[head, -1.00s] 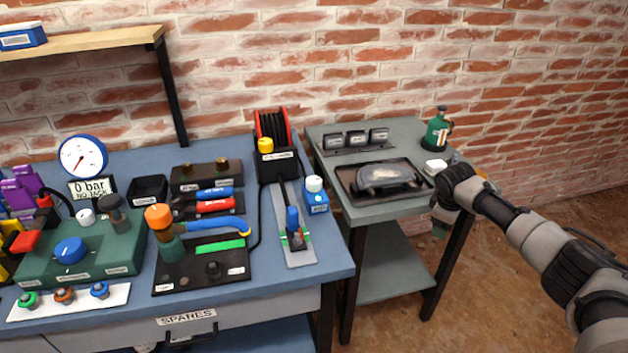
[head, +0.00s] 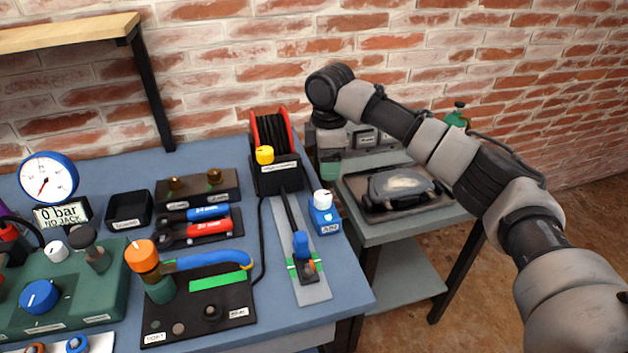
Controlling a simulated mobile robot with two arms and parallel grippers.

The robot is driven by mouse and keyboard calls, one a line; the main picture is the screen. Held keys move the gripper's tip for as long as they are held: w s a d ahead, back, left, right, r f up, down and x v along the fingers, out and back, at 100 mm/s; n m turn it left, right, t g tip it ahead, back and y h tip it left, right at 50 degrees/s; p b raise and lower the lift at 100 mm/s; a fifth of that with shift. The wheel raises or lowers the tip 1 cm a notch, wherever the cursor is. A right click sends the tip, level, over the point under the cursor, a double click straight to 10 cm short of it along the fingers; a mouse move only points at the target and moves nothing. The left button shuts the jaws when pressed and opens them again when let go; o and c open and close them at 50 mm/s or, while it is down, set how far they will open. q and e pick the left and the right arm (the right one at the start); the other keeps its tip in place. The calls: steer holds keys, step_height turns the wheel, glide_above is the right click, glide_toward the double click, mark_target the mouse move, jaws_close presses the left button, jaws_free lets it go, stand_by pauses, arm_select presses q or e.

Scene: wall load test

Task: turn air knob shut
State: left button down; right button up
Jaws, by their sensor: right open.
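The air knob is a white knob (head: 323,198) on top of a small blue box (head: 326,217) with a label on its front. It stands at the right edge of the blue bench, beside the grey strip with the blue-handled lever. My right gripper (head: 331,168) points down from the wrist, just behind and above the knob in the picture, apart from it. It is open and nothing shows in it. Its fingers are small and partly blend with the side table behind. My left gripper is not in view.
A black hose reel (head: 276,172) with a yellow knob stands left of the air box. A grey side table (head: 400,232) with a black tray (head: 362,205) is to the right. An orange-capped pump (head: 143,256) with a blue handle stands left. A gap separates the tables.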

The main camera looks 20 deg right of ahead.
mark_target(323, 195)
steer(key=shift+w+a+f, duration=0.25)
steer(key=shift+w+a, duration=0.1)
steer(key=shift+a, duration=0.05)
steer(key=f, duration=0.4)
steer(key=shift+s+d, duration=0.1)
steer(key=shift+s, duration=0.3)
steer(key=f, duration=0.5)
steer(key=shift+w+f, duration=0.1)
steer(key=shift+w, duration=0.15)
steer(key=shift+f, duration=0.35)
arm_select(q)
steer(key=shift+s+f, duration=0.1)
